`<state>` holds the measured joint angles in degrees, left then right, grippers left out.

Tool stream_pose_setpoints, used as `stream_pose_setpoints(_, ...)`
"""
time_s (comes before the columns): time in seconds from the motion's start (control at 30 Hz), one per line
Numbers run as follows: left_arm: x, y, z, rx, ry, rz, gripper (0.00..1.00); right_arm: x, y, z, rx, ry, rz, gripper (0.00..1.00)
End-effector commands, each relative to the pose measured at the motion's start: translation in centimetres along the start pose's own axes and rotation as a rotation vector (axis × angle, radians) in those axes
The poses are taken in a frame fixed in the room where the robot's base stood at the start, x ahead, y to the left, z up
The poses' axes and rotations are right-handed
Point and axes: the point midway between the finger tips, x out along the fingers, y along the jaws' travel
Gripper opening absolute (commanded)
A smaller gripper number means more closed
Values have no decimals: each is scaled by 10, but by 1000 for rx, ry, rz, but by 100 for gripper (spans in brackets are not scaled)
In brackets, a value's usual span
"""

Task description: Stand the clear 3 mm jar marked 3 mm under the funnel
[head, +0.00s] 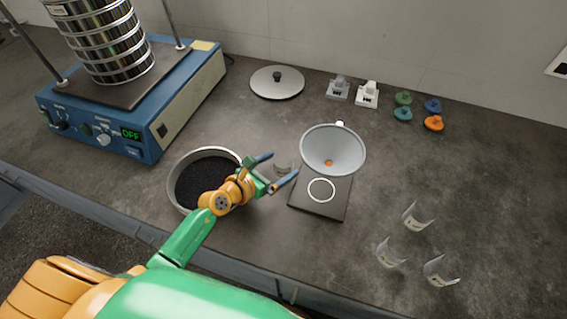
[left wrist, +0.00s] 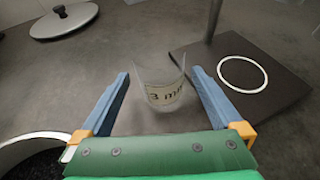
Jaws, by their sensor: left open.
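The clear jar marked 3 mm (left wrist: 160,85) stands upright on the bench between the open fingers of my left gripper (left wrist: 162,95); in the head view the jar (head: 283,167) is partly hidden. My left gripper (head: 280,172) is open, its blue fingers apart on either side of the jar. I cannot tell whether either finger touches it. The grey funnel (head: 345,152) is on a stand right of the gripper, above a dark base plate (head: 305,205) with a white ring (head: 321,190). Nothing stands on the ring. My right gripper is not in view.
A round pan (head: 178,198) of dark grains is beneath my left wrist. Several clear jars (head: 390,252) stand at front right. The blue sieve shaker (head: 175,110) is at back left, a lid (head: 277,81) at the back. Coloured pieces (head: 403,98) lie back right.

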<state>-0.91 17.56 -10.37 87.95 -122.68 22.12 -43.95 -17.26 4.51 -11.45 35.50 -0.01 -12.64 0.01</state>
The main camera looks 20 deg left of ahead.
Motion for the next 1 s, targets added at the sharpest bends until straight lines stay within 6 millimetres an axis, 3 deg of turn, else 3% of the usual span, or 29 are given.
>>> stream_pose_setpoints(0.03,0,0,0,0,0,0,94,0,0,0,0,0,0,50)
stream_pose_setpoints(0.3,0,0,0,0,0,0,21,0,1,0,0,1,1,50)
stream_pose_setpoints(0.4,0,0,0,0,0,0,0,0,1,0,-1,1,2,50)
stream_pose_setpoints(0.63,-3,0,5,0,0,0,0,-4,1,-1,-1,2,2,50)
stream_pose_setpoints(0.77,-11,0,27,0,-2,0,0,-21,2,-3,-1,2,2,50)
stream_pose_setpoints(0.87,-32,-2,44,0,1,1,0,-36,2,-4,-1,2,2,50)
stream_pose_setpoints(1.0,-77,-6,66,1,1,1,0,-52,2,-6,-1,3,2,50)
